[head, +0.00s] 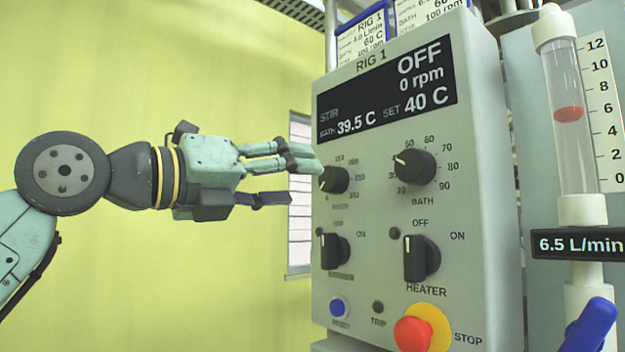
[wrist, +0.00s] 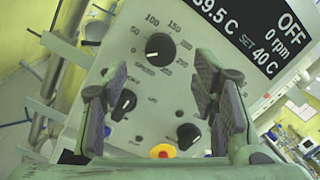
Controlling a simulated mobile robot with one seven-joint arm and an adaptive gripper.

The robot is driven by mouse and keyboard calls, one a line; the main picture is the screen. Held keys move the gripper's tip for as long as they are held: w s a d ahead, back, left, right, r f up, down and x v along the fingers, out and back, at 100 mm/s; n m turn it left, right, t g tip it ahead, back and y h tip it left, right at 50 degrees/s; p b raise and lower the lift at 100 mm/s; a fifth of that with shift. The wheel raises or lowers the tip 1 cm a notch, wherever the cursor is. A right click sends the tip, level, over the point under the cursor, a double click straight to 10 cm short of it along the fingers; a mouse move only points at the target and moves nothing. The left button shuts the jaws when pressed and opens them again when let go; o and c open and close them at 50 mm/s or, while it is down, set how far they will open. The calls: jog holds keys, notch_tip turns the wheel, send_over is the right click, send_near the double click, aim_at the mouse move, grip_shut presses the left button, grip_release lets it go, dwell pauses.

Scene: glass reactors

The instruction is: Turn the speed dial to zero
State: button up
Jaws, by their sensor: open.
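The speed dial (wrist: 160,46) is a round black knob with a light pointer mark, on a scale with 50, 100 and 150 readable. The mark faces the lower left in the wrist view, near the low end of the scale; its exact reading is hard to tell. The dial also shows in the head view (head: 335,180), with small blurred numbers. My gripper (head: 298,182) is open at the panel's left edge, at about the dial's height. In the wrist view my gripper (wrist: 160,78) has one finger on each side, with the dial between and beyond them. Contact is not visible.
The display (head: 388,90) reads OFF, 0 rpm, 39.5 C, set 40 C. The bath dial (head: 414,167) is to the right. The stir switch (head: 335,251) and heater switch (head: 421,258) are below, with the red stop button (head: 412,334). A flow meter (head: 570,120) stands right.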

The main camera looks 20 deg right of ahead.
jog(key=v, duration=0.6)
jog(key=shift+s+a, duration=0.1)
dwell(0.3)
